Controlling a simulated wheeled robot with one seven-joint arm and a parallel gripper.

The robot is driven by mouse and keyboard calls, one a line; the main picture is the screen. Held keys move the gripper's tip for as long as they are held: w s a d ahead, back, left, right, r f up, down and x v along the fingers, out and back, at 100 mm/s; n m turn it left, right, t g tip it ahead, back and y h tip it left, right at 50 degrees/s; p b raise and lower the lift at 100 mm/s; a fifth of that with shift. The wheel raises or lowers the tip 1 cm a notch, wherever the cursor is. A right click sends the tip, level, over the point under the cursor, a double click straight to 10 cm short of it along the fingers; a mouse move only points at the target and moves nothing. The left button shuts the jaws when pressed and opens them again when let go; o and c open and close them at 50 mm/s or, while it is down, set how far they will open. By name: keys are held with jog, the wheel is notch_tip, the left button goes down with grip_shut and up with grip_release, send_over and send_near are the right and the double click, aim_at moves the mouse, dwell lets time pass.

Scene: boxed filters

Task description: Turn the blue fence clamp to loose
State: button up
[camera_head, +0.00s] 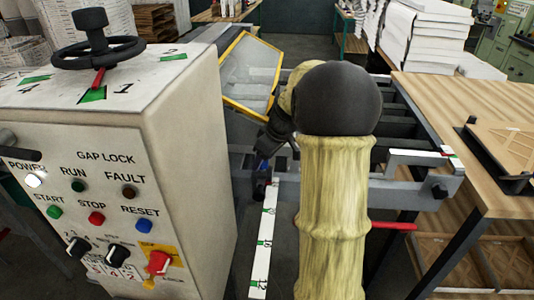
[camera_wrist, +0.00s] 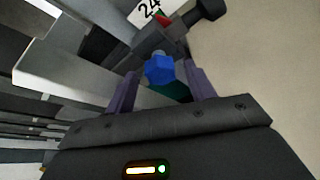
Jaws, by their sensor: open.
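The blue fence clamp (camera_wrist: 159,70) shows in the wrist view as a small faceted blue knob on a grey bracket. My gripper (camera_wrist: 161,76) is open, with one purple-grey finger on each side of the knob. Gaps show between the knob and both fingers, and I cannot tell the knob's depth between them. In the head view, a small blue patch of the clamp (camera_head: 262,165) shows below my dark wrist. My arm hides much of that area, and the fingers are hard to make out there. I cannot read the clamp's loose or tight setting.
A control cabinet (camera_head: 150,190) with buttons and a black handwheel (camera_head: 95,42) stands close on the left. A white numbered scale (camera_head: 264,240) runs below the clamp. A yellow-framed clear guard (camera_head: 248,75) stands behind. A wooden table (camera_head: 460,95) is at right.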

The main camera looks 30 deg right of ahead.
jog(key=v, duration=1.7)
jog(key=shift+p, duration=0.45)
jog(key=shift+r, duration=0.15)
jog(key=s+a+f+m+h+p, duration=0.1)
jog(key=s+a+f+m+p, duration=0.1)
jog(key=s+a+f+p, duration=0.3)
jog(key=s+a+f+m+g+h+p, duration=0.1)
jog(key=s+a+f+m+p, duration=0.2)
jog(key=s+a, duration=0.6)
jog(key=a+f+p, duration=0.2)
jog(key=a+f, duration=0.1)
jog(key=a, duration=0.1)
